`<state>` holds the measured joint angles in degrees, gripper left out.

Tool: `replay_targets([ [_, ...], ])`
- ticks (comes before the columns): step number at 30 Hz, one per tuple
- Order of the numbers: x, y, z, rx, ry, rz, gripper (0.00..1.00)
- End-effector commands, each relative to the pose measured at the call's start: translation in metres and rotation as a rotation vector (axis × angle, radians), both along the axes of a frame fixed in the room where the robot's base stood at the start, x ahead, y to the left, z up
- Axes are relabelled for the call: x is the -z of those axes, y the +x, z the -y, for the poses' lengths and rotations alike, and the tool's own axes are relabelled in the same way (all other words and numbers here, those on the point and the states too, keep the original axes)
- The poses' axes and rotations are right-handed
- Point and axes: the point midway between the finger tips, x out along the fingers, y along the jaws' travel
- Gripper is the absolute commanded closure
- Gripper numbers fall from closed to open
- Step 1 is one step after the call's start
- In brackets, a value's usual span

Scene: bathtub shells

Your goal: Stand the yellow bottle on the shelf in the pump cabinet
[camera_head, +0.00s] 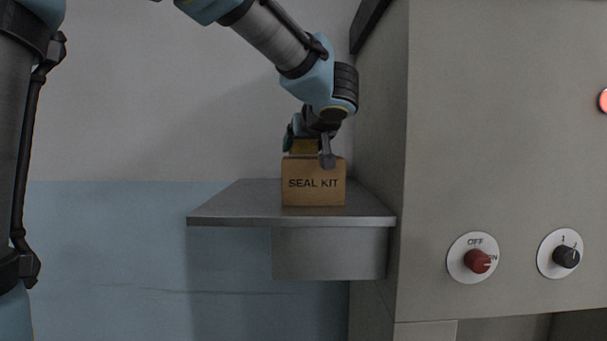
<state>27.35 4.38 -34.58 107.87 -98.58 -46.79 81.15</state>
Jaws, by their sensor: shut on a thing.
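My gripper (309,153) is low over the grey side shelf, at the top of the cardboard box marked SEAL KIT. The large grey cabinet (485,150) stands at the right. No shelf inside it shows in this view.
The cabinet face carries a red knob (477,261), a black knob (566,256) and a red lamp (603,100). The left part of the side shelf is clear.

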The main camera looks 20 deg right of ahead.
Motion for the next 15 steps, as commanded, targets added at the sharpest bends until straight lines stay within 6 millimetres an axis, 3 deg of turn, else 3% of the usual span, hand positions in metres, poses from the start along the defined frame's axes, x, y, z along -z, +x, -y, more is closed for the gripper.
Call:
replay_targets([
  [8,-0.003,0.0,0.0,0.0,-0.001,0.002,1.0],
  [15,-0.027,0.0,0.0,0.0,-0.003,0.003,1.0],
])
